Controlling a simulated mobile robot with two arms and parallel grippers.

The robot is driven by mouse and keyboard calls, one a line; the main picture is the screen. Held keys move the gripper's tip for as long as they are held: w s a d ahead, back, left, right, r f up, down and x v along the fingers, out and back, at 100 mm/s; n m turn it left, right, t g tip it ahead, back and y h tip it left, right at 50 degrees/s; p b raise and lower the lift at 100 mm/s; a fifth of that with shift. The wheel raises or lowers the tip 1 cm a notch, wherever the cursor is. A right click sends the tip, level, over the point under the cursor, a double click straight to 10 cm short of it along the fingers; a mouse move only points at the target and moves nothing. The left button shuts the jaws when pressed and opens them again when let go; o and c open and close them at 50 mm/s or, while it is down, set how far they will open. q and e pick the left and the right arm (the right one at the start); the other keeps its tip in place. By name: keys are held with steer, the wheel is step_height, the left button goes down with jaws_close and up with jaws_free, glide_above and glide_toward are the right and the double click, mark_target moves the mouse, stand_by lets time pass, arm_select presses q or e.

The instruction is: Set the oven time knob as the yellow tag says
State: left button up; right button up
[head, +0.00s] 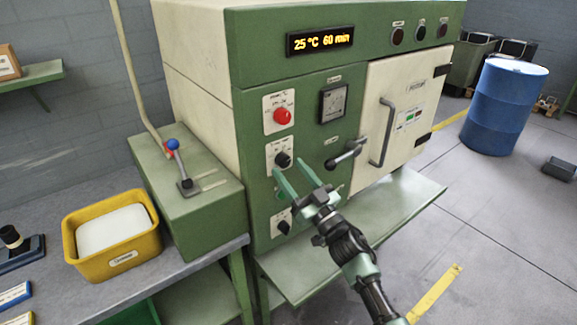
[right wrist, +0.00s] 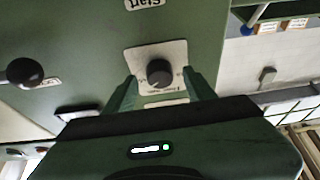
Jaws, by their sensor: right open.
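The green and cream oven (head: 215,110) has a display (head: 320,41) reading 25 °C 60 min. Below a red knob (head: 283,116) on its front is a black knob (head: 283,160) on a white plate, its label too small to read. A lower black knob (head: 284,226) sits below that. My right gripper (head: 289,168) is open, its fingertips at the middle black knob. In the right wrist view this knob (right wrist: 159,73) shows between the two open fingers (right wrist: 161,88); I see no contact. I cannot make out a yellow tag. My left gripper is not in view.
A black-knobbed lever (head: 345,156) and the door handle (head: 386,132) stick out right of the gripper. A green shelf (head: 400,205) runs below the door. A yellow bin (head: 110,265) stands on the left bench. A blue drum (head: 505,105) stands at the right.

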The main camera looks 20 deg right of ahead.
steer(key=shift+x, duration=0.75)
jaws_close()
